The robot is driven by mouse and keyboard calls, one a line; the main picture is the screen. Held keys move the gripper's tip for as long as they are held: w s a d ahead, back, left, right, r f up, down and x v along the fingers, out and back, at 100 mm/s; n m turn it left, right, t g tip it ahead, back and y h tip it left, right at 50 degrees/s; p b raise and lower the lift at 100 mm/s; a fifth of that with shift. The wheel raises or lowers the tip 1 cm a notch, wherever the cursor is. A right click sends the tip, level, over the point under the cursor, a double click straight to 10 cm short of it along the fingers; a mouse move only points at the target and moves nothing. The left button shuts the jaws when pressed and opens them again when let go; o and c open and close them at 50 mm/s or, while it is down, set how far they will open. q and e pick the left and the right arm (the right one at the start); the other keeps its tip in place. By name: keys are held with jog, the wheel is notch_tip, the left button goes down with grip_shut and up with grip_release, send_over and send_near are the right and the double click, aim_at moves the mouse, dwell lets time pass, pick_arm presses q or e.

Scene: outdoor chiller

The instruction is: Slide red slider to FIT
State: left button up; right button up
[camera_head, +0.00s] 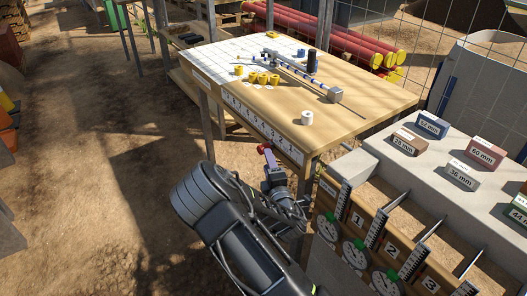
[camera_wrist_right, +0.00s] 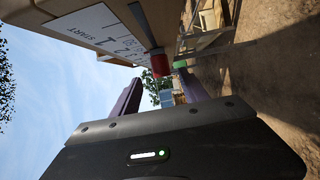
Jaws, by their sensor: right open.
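The red slider (camera_head: 263,148) sits at the front edge of the wooden table, beneath a white numbered strip (camera_head: 262,127). It also shows in the right wrist view (camera_wrist_right: 157,66), just beyond my fingertips. My right gripper (camera_head: 270,162) is below and very close to the slider. In the wrist view its two purple fingers (camera_wrist_right: 158,88) are spread apart, with the slider beyond the gap between them. I cannot tell whether a finger touches it. The strip reads START at one end in the wrist view; I cannot read FIT. My left gripper is not in view.
The wooden table (camera_head: 370,108) carries yellow pieces (camera_head: 263,79), a white cylinder (camera_head: 306,118) and a metal rail device (camera_head: 300,68). A concrete block with labelled boxes (camera_head: 461,172) and dial gauges (camera_head: 354,254) stands at right. The ground at left is open.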

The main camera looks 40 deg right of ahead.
jog(key=p+x, duration=0.2)
jog(key=x, duration=0.5)
jog(key=shift+w+d, duration=0.15)
jog(key=shift+w, duration=0.2)
jog(key=shift+c, duration=0.2)
grip_shut()
jog(key=shift+f, duration=0.1)
dwell(1.0)
